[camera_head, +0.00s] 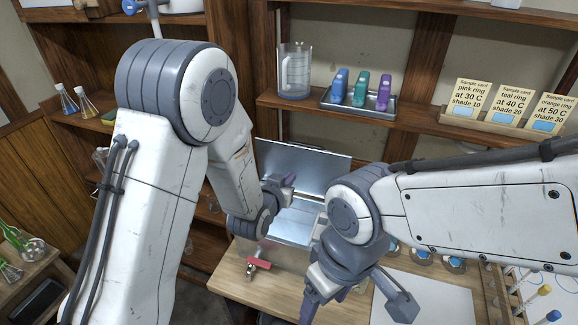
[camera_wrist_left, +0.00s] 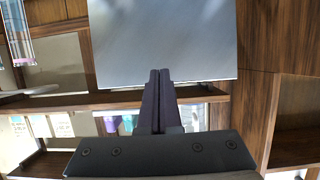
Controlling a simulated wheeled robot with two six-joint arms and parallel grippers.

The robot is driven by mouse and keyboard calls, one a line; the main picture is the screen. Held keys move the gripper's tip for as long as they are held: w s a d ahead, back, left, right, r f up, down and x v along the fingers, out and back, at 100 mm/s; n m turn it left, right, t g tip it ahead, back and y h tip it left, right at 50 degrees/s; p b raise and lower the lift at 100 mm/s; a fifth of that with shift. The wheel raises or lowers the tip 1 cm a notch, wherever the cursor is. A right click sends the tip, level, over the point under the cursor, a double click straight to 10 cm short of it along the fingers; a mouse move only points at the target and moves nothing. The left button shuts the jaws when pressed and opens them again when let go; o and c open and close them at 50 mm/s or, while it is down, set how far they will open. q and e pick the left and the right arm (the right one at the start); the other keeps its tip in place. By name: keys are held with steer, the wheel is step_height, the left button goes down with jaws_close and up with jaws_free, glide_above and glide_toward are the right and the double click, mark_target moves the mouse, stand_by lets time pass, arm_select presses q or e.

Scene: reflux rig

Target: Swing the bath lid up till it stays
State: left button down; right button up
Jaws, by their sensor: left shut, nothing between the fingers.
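The bath lid (camera_head: 315,164) is a flat silvery metal panel, tilted up at the back of the steel water bath (camera_head: 288,253). The bath opening shows below it, partly hidden by my arms. My left gripper (camera_head: 288,181) is in front of the lid, shut and empty. In the left wrist view the lid (camera_wrist_left: 165,35) fills the top middle, and the shut fingertips (camera_wrist_left: 160,73) overlap its edge; I cannot tell whether they touch it. My right gripper (camera_head: 312,303) points down in front of the bath, and its jaw opening is unclear.
A red-handled tap (camera_head: 259,263) is at the bath's front. The shelf behind holds a beaker (camera_head: 294,72), a tray (camera_head: 357,103) of coloured bottles and several sample cards (camera_head: 468,104). A white board (camera_head: 430,298) and a tube rack (camera_head: 515,292) are at the right.

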arm_select(q)
steer(key=shift+t, duration=0.3)
steer(key=shift+w+r+b+x, duration=0.15)
steer(key=shift+r+b+x, duration=0.2)
steer(key=shift+x, duration=1.75)
steer(key=shift+w+r+b+x, duration=0.15)
steer(key=shift+r+x, duration=0.3)
steer(key=shift+x, duration=1.65)
steer(key=shift+w+r+b+x, duration=0.15)
steer(key=shift+r+b+x, duration=0.2)
steer(key=shift+x, duration=1.75)
glide_toward(301, 156)
steer(key=shift+r+x, duration=0.25)
steer(key=shift+x, duration=0.8)
steer(key=shift+w, duration=0.1)
